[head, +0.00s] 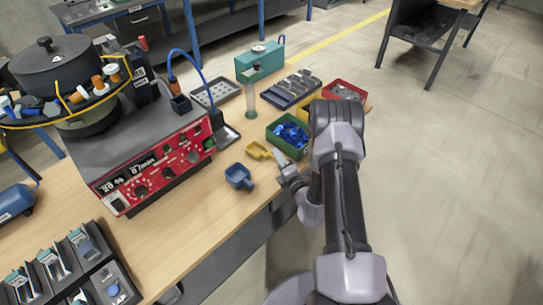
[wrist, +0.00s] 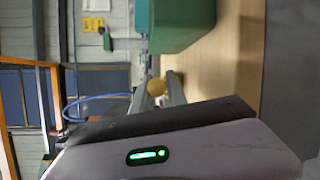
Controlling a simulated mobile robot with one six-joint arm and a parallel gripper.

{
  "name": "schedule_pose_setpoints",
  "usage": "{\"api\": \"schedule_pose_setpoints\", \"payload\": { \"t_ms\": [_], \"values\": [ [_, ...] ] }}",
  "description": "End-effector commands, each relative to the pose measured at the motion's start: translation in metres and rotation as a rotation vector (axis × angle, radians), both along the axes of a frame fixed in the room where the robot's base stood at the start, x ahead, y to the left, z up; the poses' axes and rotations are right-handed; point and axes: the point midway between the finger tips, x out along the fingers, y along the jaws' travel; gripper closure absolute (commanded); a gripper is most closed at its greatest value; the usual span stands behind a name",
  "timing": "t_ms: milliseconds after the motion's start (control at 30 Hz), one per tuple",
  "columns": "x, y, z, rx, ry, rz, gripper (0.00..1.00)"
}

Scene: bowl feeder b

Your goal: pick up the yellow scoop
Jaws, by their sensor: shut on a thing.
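The yellow scoop (head: 257,150) is near the front edge of the wooden table, between the blue scoop and the green bin. My gripper (head: 279,161) is at its right end and shut on it. In the wrist view, a rounded yellow part of the scoop (wrist: 157,86) shows at the tips of my gripper (wrist: 160,92). The rest of the scoop is hidden there. I cannot tell whether the scoop is clear of the tabletop.
A blue scoop (head: 239,176) lies to the left. A green bin (head: 287,150) of blue parts stands close behind my gripper, with a red bin (head: 344,91) beyond. A clear cylinder (head: 251,100) stands behind the scoop. The red-fronted feeder (head: 155,170) is at left.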

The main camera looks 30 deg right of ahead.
Motion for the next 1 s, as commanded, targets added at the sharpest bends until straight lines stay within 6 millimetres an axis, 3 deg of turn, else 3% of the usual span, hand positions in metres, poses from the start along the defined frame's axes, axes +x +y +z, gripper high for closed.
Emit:
{"api": "schedule_pose_setpoints", "payload": {
  "t_ms": [267,467,800,1000],
  "values": [
    [0.001,0.0,0.038,-0.001,-0.003,0.0,1.0],
    [-0.039,-0.018,0.04,0.001,0.002,-0.006,1.0],
    [-0.129,-0.054,0.049,0.002,-0.001,-0.006,1.0],
    [-0.147,-0.06,0.049,0.001,0.0,-0.001,1.0]
  ]
}}
